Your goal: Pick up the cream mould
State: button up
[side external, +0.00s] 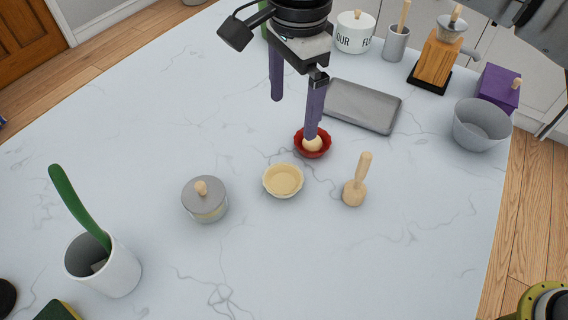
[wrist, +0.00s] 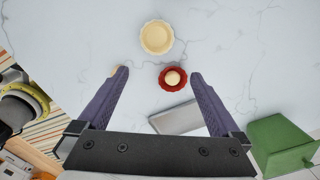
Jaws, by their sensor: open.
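The cream mould (side external: 283,180) is a shallow fluted cup, upright on the white marble counter. In the wrist view the cream mould (wrist: 157,37) sits beyond the fingertips, near the top of the picture. My gripper (side external: 294,119) has two purple fingers, spread apart with nothing held between them. In the wrist view my gripper (wrist: 159,73) frames a red mould (wrist: 172,78) with a pale ball in it. In the side view one finger overlaps that red mould (side external: 325,148); I cannot tell whether it touches.
A wooden tamper (side external: 355,184) stands right of the cream mould, and a lidded pot (side external: 205,200) stands left. A grey tray (side external: 362,106) lies behind the red mould. A white cup (side external: 104,268) with a green-handled tool is at front left. Counter in front of the cream mould is clear.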

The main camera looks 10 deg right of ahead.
notch_tip(320, 180, down, 2)
jog(key=s+a, duration=0.1)
jog(key=a, duration=0.1)
send_over(282, 183)
jog(key=f, duration=0.8)
jog(key=shift+s+d, duration=0.1)
jog(key=shift+d, duration=0.15)
jog(key=shift+n, duration=0.3)
jog(key=shift+a+f, duration=0.2)
jog(key=shift+f, duration=2.45)
jog(key=c, duration=1.3)
jog(key=shift+r, duration=0.1)
